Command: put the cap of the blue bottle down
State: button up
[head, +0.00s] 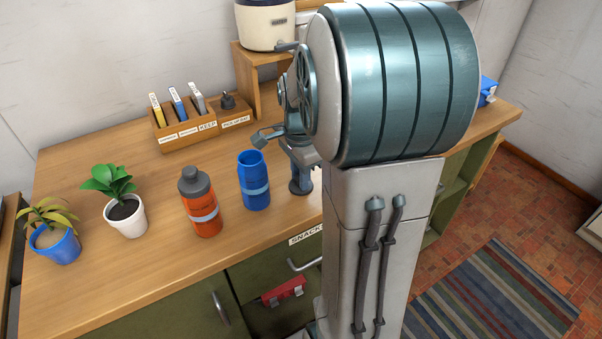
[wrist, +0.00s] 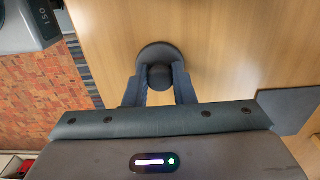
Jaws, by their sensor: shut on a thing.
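The blue bottle (head: 255,182) stands upright and uncapped on the wooden counter in the head view. My gripper (wrist: 160,84) points down at the counter in the wrist view, its two fingers shut on the knob of a dark round cap (wrist: 158,51). In the head view my gripper (head: 301,180) is just right of the blue bottle, partly behind my arm. The cap is low over the counter or touching it; I cannot tell which. An orange bottle (head: 203,207) with a grey cap stands left of the blue one.
A plant in a white pot (head: 126,222) and one in a blue pot (head: 57,248) stand at the left. A wooden caddy (head: 176,142) with labelled compartments and a wooden stand (head: 244,72) are at the back. Bare counter surrounds the cap.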

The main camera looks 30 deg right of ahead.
jog(key=shift+f, duration=0.1)
jog(key=shift+f, duration=0.15)
jog(key=o, duration=1)
jog(key=shift+c, duration=0.2)
notch_tip(320, 180, up, 12)
jog(key=p, duration=0.1)
jog(key=shift+r, duration=0.25)
jog(key=shift+s+d, duration=0.1)
